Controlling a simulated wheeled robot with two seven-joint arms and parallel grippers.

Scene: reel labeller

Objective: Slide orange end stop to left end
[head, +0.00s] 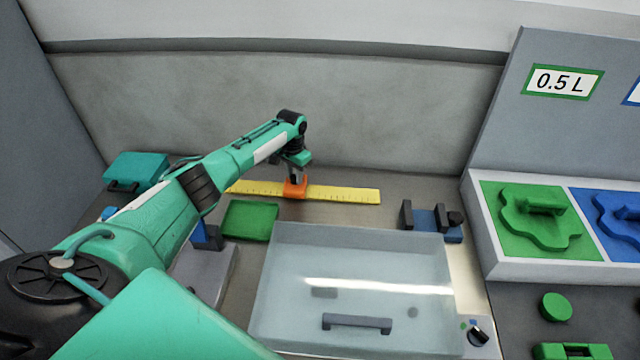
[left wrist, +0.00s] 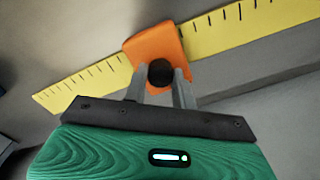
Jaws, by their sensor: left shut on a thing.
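The orange end stop (head: 295,187) sits on the yellow ruler (head: 345,194), a little left of the middle of its visible length. My left gripper (head: 296,172) reaches down to it from above. In the left wrist view the fingers (left wrist: 162,82) are shut on the dark round knob (left wrist: 160,72) of the orange end stop (left wrist: 155,44). The yellow ruler (left wrist: 85,84) runs out on both sides of the stop, and its left tip shows. Part of the ruler's left stretch is close behind my arm in the head view. My right gripper is not in view.
A teal box (head: 137,170) stands at the far left. A clear-lidded case (head: 350,275) fills the front middle. A blue and black fixture (head: 432,220) stands to the right.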

